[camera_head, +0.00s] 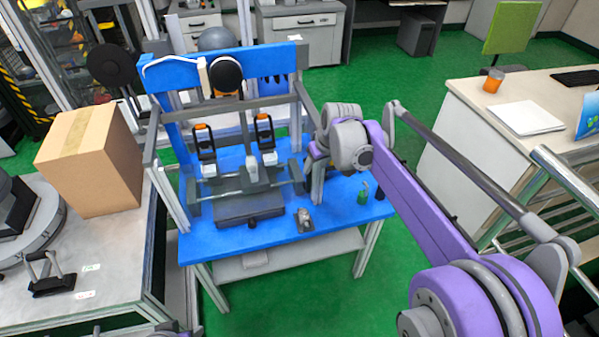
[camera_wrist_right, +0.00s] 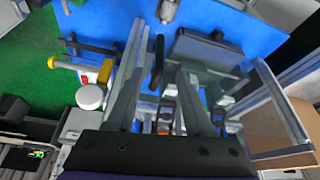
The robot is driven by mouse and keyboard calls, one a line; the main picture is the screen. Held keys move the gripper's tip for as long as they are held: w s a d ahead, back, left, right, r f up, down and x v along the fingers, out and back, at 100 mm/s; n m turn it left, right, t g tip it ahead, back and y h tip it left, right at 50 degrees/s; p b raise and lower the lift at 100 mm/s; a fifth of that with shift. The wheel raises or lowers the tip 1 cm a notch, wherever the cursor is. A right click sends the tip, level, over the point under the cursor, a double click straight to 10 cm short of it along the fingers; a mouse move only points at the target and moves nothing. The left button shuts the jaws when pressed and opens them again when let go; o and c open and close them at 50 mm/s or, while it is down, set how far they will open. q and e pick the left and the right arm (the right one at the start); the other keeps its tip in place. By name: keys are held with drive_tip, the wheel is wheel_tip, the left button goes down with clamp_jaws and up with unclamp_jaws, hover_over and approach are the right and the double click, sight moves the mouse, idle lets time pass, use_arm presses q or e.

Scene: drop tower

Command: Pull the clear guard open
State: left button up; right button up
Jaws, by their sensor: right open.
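The clear guard is a see-through panel in a grey frame (camera_head: 226,103) on the front of the drop tower, which stands on a blue table. In the right wrist view, its grey frame (camera_wrist_right: 284,112) shows at the right. My right gripper (camera_head: 316,172) is at the right side of the tower, partly hidden by my own arm. In the wrist view, my right gripper (camera_wrist_right: 158,75) is open, its two grey fingers apart. A dark upright bar (camera_wrist_right: 157,65) appears between them; I cannot tell whether they touch it.
A cardboard box (camera_head: 90,160) stands on the left bench. A small green bottle (camera_head: 363,192) and a small metal part (camera_head: 304,220) are on the table's right part. A white desk (camera_head: 450,115) stands to the right, with green floor between.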

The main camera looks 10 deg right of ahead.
sight(311, 177)
drive_tip(key=b+x, duration=0.1)
drive_tip(key=x, duration=0.9)
drive_tip(key=shift+w+f, duration=0.1)
drive_tip(key=shift+f, duration=0.15)
drive_tip(key=shift+c, duration=0.2)
clamp_jaws()
idle(0.9)
